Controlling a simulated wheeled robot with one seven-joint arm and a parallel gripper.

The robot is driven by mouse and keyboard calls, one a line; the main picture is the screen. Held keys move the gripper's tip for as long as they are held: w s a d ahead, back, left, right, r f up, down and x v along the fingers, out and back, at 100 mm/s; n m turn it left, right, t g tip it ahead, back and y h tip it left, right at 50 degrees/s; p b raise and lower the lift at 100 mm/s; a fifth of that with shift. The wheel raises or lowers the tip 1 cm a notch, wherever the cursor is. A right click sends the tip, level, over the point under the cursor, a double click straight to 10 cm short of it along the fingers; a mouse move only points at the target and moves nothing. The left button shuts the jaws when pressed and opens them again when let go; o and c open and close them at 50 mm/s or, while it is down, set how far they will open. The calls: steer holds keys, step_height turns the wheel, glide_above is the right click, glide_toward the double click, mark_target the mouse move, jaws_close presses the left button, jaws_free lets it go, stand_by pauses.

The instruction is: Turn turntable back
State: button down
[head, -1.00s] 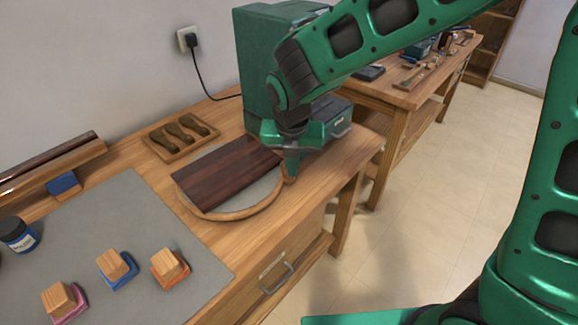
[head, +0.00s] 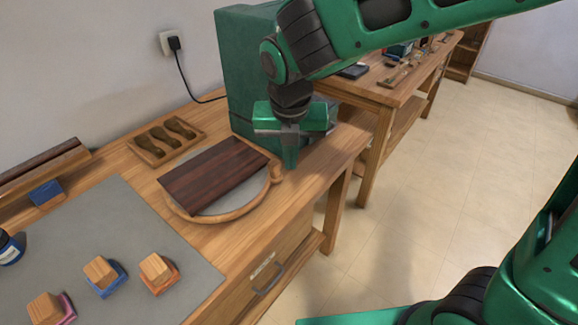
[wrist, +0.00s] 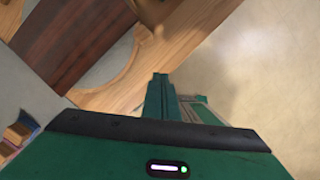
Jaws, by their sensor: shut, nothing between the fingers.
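The turntable (head: 236,213) is a round disc with a grey top and a light wooden rim, set in the bench top. A dark wood board (head: 212,175) lies across it. A wooden knob (head: 276,172) stands on the rim's right side. My gripper (head: 290,164) points down, shut and empty, just right of the knob, seemingly apart from it. In the wrist view, the gripper fingers (wrist: 159,96) are together over the bench edge area; the rim (wrist: 124,76) and board (wrist: 75,38) show at upper left.
A green machine cabinet (head: 238,65) stands behind the turntable. A wooden tray (head: 166,139) with dark handled tools lies at its back left. A grey mat (head: 150,225) with several wooden blocks covers the left bench. The floor at right is clear.

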steer(key=shift+v, duration=1.5)
steer(key=shift+d, duration=0.1)
steer(key=s+d+m+g+h, duration=0.1)
steer(key=s+d+m, duration=0.1)
steer(key=d+m, duration=0.9)
steer(key=s+d+m, duration=0.3)
steer(key=d+m, duration=0.6)
steer(key=d, duration=0.4)
steer(key=s+d+f+m+g+y, duration=0.1)
steer(key=s+d+f+m, duration=0.1)
steer(key=s+d+m, duration=0.9)
steer(key=s+m, duration=0.3)
steer(key=m, duration=0.7)
steer(key=shift+s+d+f+g+y, duration=0.25)
steer(key=shift+f+g+y, duration=0.05)
steer(key=shift+f, duration=0.1)
steer(key=shift+w+f, duration=0.25)
steer(key=shift+w, duration=0.35)
